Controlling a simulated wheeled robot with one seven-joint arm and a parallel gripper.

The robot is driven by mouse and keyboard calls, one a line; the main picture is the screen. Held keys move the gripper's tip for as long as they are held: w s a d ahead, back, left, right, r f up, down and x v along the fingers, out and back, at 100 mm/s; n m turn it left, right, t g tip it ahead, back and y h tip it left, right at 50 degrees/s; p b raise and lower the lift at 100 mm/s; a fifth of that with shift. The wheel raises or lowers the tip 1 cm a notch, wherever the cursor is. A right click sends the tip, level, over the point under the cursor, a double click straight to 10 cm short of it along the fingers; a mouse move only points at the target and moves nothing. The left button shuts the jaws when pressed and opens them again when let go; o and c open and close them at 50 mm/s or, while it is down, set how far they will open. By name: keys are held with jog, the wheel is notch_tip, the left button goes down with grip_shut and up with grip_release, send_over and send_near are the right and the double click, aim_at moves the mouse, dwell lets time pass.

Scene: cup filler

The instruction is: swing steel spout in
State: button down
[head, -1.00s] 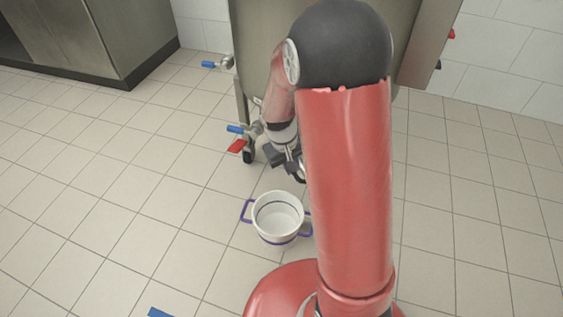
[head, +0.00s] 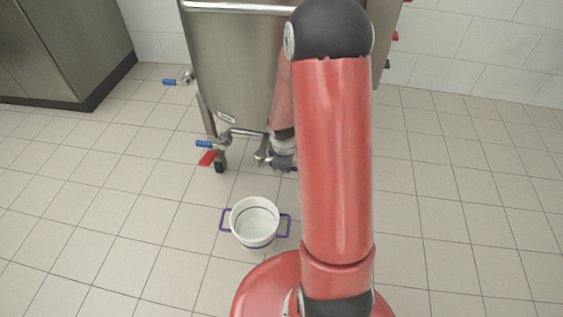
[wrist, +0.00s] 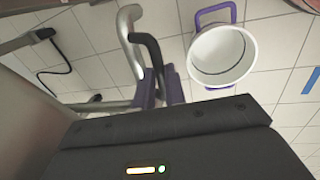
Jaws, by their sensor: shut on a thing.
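The steel spout (head: 262,152) hangs on a pipe at the lower front of the steel tank. In the wrist view its bent steel tube (wrist: 131,45) runs beside a dark curved handle (wrist: 153,50). My gripper (head: 284,163) is low at the tank's front, just right of the spout and partly behind my arm. In the wrist view my gripper (wrist: 160,88) has its two purplish fingers shut around the lower part of the dark handle. The exact contact is hard to see.
A white pot (head: 255,240) with purple handles stands on the tiles in front of the spout; it also shows in the wrist view (wrist: 222,55). Blue-handled valves (head: 204,144) and a red pedal (head: 207,158) are at left. Floor on both sides is clear.

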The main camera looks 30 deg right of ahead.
jog(key=shift+w+d+n, duration=0.15)
jog(key=shift+d+n, duration=0.15)
dwell(0.4)
jog(key=c, duration=1.5)
grip_release()
jog(key=shift+o, duration=0.2)
notch_tip(320, 180, up, 8)
jog(key=s+p, duration=0.1)
jog(key=p, duration=0.1)
jog(key=shift+a+f, duration=0.15)
jog(key=shift+a, duration=0.3)
jog(key=shift+s, duration=0.1)
